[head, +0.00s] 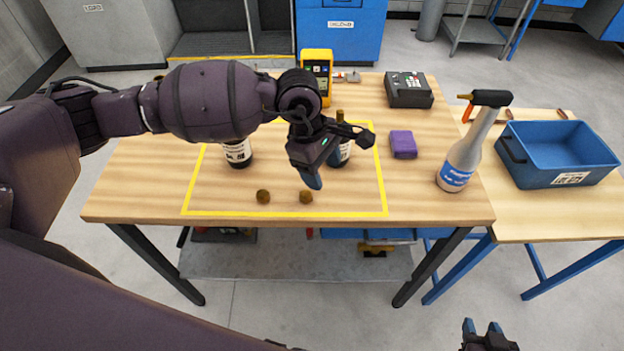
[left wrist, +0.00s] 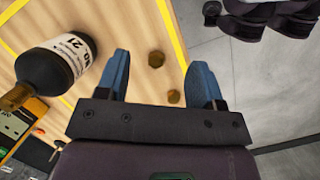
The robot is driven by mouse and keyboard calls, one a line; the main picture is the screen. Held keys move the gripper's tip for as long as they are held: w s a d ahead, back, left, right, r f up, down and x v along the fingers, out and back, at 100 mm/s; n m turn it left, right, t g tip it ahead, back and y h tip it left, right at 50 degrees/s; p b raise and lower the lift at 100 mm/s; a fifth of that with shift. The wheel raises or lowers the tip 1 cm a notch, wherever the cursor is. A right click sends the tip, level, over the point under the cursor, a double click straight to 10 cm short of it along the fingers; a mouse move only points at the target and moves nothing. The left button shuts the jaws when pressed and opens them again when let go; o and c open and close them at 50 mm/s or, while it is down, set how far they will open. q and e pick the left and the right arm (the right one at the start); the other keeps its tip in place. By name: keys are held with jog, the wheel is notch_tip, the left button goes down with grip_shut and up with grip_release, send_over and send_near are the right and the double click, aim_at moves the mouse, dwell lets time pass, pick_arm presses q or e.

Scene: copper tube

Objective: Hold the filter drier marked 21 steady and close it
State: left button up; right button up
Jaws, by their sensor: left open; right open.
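The filter drier marked 21 is a dark bottle with a white label and a copper-coloured neck. It stands upright on the workbench (head: 440,205), partly hidden behind my left gripper (head: 312,178) in the head view (head: 345,152). In the left wrist view the drier (left wrist: 62,62) shows its "NO 21" label, left of my open, empty fingers (left wrist: 160,63) and apart from them. Two small brown caps, a left one (head: 263,197) and a right one (head: 306,197), lie in front on the bench. My right gripper (head: 485,338) is open, low at the bottom right, away from the bench.
A second dark bottle (head: 238,153) stands to the left inside the yellow tape outline (head: 285,214). A yellow meter (head: 317,62), black box (head: 408,90), purple block (head: 403,144) and spray bottle (head: 462,160) surround the work area. A blue bin (head: 565,180) sits on the right table.

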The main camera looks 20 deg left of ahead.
pick_arm(q)
jog(key=a+y, duration=0.1)
jog(key=a+m+y, duration=0.1)
jog(key=a, duration=0.1)
jog(key=w+a+m+y, duration=0.1)
jog(key=shift+a+f, duration=0.15)
jog(key=shift+f, duration=0.1)
send_over(306, 193)
jog(key=shift+s+a+f, duration=0.1)
jog(key=shift+s+f, duration=0.05)
jog(key=shift+f, duration=1.3)
jog(key=shift+s+a+f, duration=0.1)
jog(key=shift+s+f, duration=0.05)
jog(key=shift+f, duration=1.25)
jog(key=shift+w+d+f+p, duration=0.1)
jog(key=shift+f+p, duration=0.1)
jog(key=shift+f, duration=1.1)
jog(key=shift+w+d+f+p, duration=0.1)
jog(key=shift+f+p, duration=0.05)
jog(key=shift+f, duration=1.15)
jog(key=c, duration=1)
jog(key=shift+o, duration=0.2)
notch_tip(306, 193, up, 20)
jog(key=shift+b, duration=0.3)
